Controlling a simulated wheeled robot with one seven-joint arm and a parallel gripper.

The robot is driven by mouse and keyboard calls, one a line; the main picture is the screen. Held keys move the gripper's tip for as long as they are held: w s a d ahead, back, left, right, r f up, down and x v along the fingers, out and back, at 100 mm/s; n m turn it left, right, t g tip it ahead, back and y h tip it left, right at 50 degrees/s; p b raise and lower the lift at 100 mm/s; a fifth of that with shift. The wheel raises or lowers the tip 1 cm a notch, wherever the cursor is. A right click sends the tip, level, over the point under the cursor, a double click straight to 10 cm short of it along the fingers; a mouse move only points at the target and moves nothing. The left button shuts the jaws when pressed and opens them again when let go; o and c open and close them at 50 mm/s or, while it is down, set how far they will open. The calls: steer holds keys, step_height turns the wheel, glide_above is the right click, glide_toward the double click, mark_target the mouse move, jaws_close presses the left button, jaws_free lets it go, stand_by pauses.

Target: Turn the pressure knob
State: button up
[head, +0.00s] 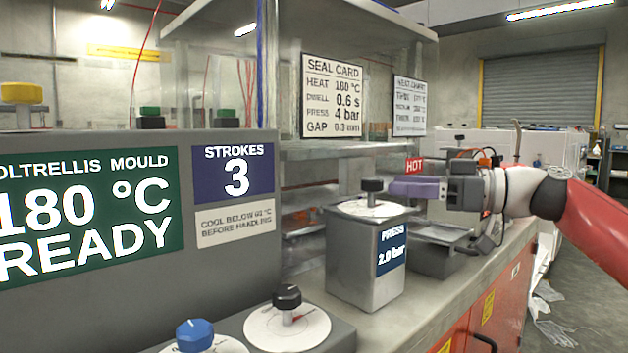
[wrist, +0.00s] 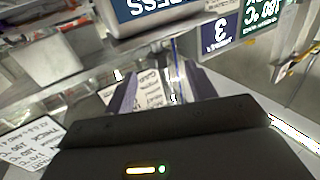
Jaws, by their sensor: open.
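The pressure knob (head: 372,186) is black and stands upright on a white dial on top of a grey box (head: 350,265). The box's blue label (head: 391,249) reads PRESS 2.0 bar. My gripper (head: 393,188) has purple fingers and points left, just right of the knob at about its height. I cannot tell the exact gap in depth. In the wrist view my gripper (wrist: 163,88) is open, with nothing between its fingers. There the box's label (wrist: 160,8) shows upside down at the top, and the knob is not clearly visible.
The seal card (head: 333,96) reads PRESS 4 bar. A HOT sign (head: 415,165) is just above my gripper. Two more knobs, one black (head: 287,298) and one blue (head: 194,335), stand in front. A large grey panel (head: 130,300) reads 180 °C READY at left.

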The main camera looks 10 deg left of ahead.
mark_target(372, 186)
steer(key=shift+w+a+r, duration=0.1)
steer(key=shift+w+a, duration=0.05)
steer(key=shift+a, duration=0.55)
steer(key=p+x, duration=0.1)
steer(key=x, duration=0.6)
steer(key=shift+p, duration=0.3)
steer(key=shift+d, duration=0.1)
steer(key=shift+c, duration=0.2)
steer(key=c, duration=0.9)
steer(key=shift+f+t+b, duration=0.2)
steer(key=shift+t+b, duration=0.1)
steer(key=shift+b, duration=0.2)
